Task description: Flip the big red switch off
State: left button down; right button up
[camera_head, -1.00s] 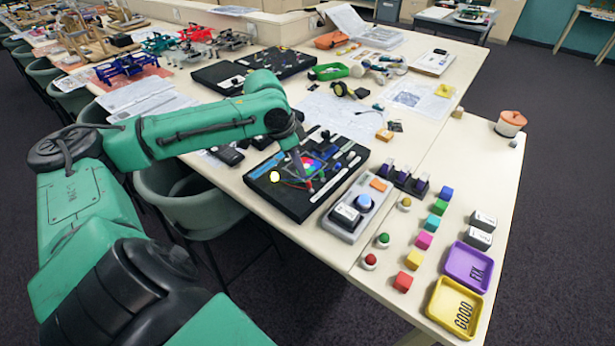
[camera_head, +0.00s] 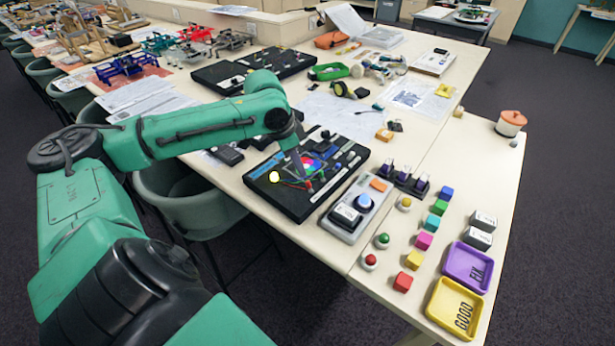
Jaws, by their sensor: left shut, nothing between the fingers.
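A black demo board (camera_head: 337,178) lies on the table with a color disc, sliders, wires and a round yellow lamp (camera_head: 275,177). A small red part (camera_head: 310,188), which looks like the red switch, sits on the board near its front edge. My left gripper (camera_head: 306,180) points down over the board, its tips right at the red part. Its fingers are shut with nothing between them. Whether they touch the red part, and which way the switch is set, is too small to tell. My right gripper is out of view.
A grey box with a blue button (camera_head: 364,203) stands right of the board. Colored cubes, small knobs, a purple tray (camera_head: 457,268) and a yellow tray (camera_head: 436,307) lie further right. Black boards and papers lie behind. A green chair (camera_head: 195,208) stands at the near table edge.

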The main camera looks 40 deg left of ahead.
aim_at(304, 189)
pick_arm(q)
jog(key=shift+f, duration=0.1)
dwell(0.6)
jog(key=shift+f+b, duration=0.45)
jog(key=shift+f, duration=1.3)
jog(key=shift+d+p, duration=0.3)
jog(key=shift+d, duration=0.25)
jog(key=shift+s+d, duration=0.1)
jog(key=shift+d, duration=0.15)
notch_tip(304, 189, up, 7)
jog(key=p, duration=0.9)
jog(key=shift+a, duration=0.35)
